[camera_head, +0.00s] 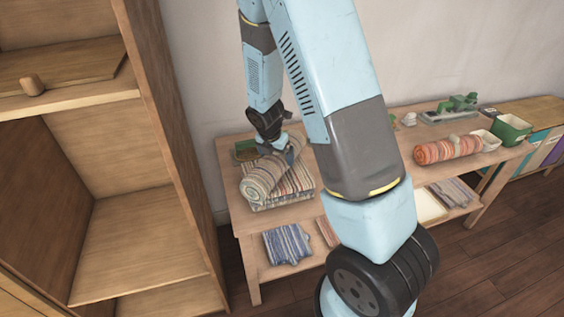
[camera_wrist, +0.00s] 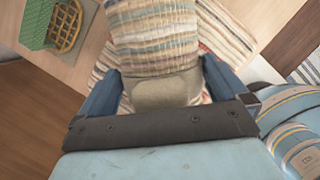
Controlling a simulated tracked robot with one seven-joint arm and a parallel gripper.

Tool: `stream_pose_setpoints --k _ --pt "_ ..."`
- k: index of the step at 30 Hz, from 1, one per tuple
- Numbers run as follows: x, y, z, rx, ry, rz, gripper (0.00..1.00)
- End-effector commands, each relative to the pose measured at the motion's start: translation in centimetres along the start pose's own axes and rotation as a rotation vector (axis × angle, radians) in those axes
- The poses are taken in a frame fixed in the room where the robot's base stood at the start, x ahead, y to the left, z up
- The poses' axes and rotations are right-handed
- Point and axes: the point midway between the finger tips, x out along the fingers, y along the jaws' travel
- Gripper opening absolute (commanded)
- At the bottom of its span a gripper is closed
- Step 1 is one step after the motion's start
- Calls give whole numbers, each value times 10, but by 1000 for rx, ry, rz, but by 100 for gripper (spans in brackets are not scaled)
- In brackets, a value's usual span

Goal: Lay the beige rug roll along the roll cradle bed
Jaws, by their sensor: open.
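A beige rug roll with coloured stripes (camera_head: 262,181) lies on top of a striped rug stack (camera_head: 293,190) at the left end of the wooden table. My gripper (camera_head: 275,150) is down at the far part of this roll. In the wrist view my gripper (camera_wrist: 162,88) is open, with one blue finger on each side of the striped roll (camera_wrist: 155,42). A plain beige patch shows on the roll between the fingers. Whether the fingers touch the roll cannot be told. I cannot make out the roll cradle bed for certain; my arm hides the middle of the table.
A red-orange roll (camera_head: 448,149) and a green box (camera_head: 510,130) stand at the table's right. A green tray with a wicker piece (camera_wrist: 60,25) is beside the stack. Folded cloths (camera_head: 287,243) lie on the lower shelf. A tall wooden shelf unit (camera_head: 165,130) rises at the left.

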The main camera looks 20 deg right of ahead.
Motion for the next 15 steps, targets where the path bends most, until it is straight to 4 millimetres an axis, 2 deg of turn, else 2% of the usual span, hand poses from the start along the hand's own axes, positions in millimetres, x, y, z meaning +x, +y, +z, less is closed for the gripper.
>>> stream_pose_setpoints --k 3,11,15 --pt "7 0 0 0 0 -1 100" --pt "8 -1 1 1 -1 0 100" --pt "8 -1 1 1 -1 0 88"
